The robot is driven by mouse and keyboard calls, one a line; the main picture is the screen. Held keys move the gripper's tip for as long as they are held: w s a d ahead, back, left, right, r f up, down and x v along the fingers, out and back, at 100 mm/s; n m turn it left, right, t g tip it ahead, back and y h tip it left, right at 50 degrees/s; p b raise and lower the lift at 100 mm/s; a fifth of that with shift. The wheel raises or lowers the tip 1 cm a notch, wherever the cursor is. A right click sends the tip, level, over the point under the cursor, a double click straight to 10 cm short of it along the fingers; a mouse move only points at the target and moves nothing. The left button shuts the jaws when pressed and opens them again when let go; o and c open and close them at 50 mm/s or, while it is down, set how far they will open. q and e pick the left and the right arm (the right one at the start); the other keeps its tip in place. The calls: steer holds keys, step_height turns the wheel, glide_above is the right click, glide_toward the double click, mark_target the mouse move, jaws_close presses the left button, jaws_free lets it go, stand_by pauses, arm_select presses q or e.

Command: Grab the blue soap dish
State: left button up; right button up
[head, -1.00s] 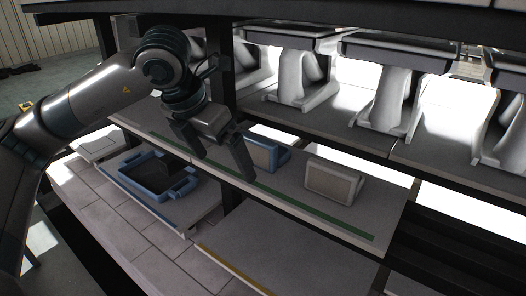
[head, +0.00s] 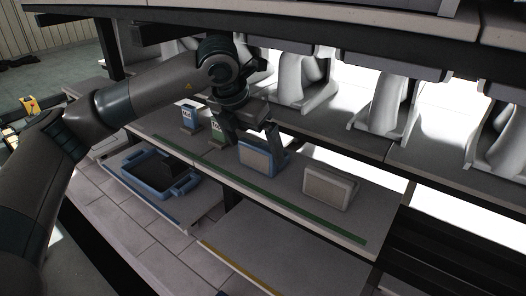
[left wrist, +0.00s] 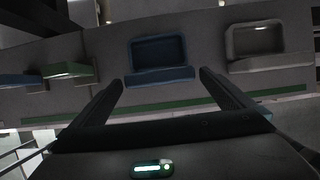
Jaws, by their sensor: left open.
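The blue soap dish (head: 256,158) stands on the middle shelf, its front face pale grey-beige and its side blue in the head view. In the left wrist view the blue soap dish (left wrist: 158,76) is upright with a ledge at its bottom, centred beyond the fingers. My left gripper (head: 249,139) is open and empty, close to the dish at its back left in the head view. In the left wrist view the left gripper's fingertips (left wrist: 161,80) are spread about as wide as the dish, with no contact clear. My right gripper is out of view.
A similar beige dish (head: 328,188) stands to the right on the same shelf. A blue tub (head: 160,176) sits lower left. White ceramic pieces (head: 388,100) stand behind.

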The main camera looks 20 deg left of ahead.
arm_select(q)
steer(key=shift+w, duration=0.15)
steer(key=shift+w+d, duration=0.15)
steer(key=shift+w, duration=0.05)
steer(key=shift+w+f+p, duration=0.1)
steer(key=shift+w+p, duration=0.1)
steer(key=shift+p, duration=0.2)
steer(key=p+x, duration=0.1)
steer(key=x, duration=0.3)
steer(key=shift+p, duration=0.4)
steer(key=shift+w+d+f, duration=0.1)
steer(key=shift+w+f, duration=0.05)
steer(key=shift+f, duration=0.25)
steer(key=shift+c, duration=0.6)
